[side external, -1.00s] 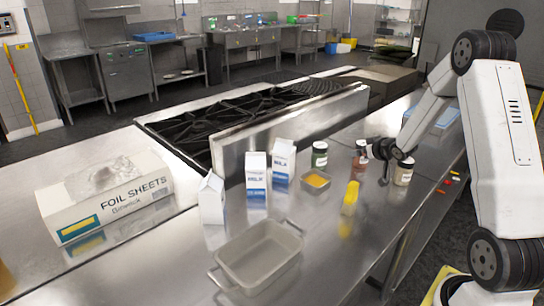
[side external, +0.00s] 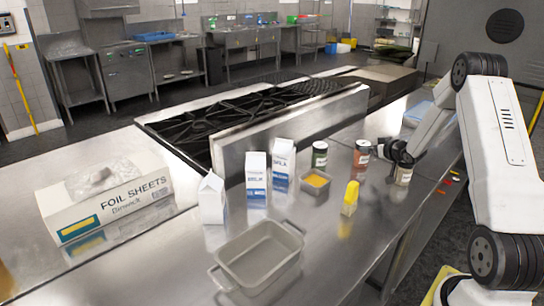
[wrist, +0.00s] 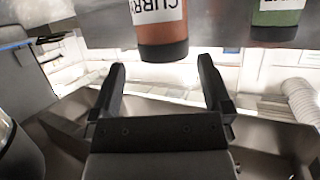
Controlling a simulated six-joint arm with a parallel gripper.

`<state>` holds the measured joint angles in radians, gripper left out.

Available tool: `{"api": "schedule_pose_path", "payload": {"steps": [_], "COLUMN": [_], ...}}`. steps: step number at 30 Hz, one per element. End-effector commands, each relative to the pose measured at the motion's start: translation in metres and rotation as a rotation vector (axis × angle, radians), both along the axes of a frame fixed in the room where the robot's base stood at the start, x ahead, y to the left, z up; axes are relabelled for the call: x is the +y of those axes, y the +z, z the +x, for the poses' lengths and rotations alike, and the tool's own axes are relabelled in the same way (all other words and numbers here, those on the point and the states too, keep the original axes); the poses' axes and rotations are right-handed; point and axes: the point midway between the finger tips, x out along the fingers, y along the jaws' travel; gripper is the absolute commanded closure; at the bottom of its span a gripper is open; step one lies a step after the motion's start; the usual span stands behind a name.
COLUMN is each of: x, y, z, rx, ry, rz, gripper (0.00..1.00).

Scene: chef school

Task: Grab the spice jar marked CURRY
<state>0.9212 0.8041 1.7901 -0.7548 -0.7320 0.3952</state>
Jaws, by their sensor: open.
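The CURRY jar (wrist: 161,32) has an orange-brown body, a dark end and a white label, and appears inverted at the top of the wrist view. In the side view, the orange-brown jar (side external: 362,154) stands upright on the steel counter. My gripper (wrist: 162,66) is open and empty, its two black fingers spread with the jar ahead of the gap between their tips. In the side view my gripper (side external: 381,149) is just right of this jar; whether they touch is hard to tell there.
A green jar (side external: 320,154) stands left of the orange-brown one; it also shows in the wrist view (wrist: 278,15). Another jar (side external: 404,174) stands close under my wrist. A yellow object (side external: 350,198), a small tray (side external: 316,191) and milk cartons (side external: 256,180) are nearby on the counter.

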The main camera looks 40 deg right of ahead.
Motion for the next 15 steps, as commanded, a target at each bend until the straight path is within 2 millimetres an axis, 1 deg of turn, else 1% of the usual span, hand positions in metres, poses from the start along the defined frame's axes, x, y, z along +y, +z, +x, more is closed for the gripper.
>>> {"api": "schedule_pose_path", "payload": {"steps": [8, 15], "x": [-0.001, -0.005], "y": [-0.002, -0.008], "z": [0.003, 0.022], "rx": [0.001, 0.001], "ry": [0.0, 0.0], "rz": [0.001, 0.003], "gripper": [0.0, 0.0]}}
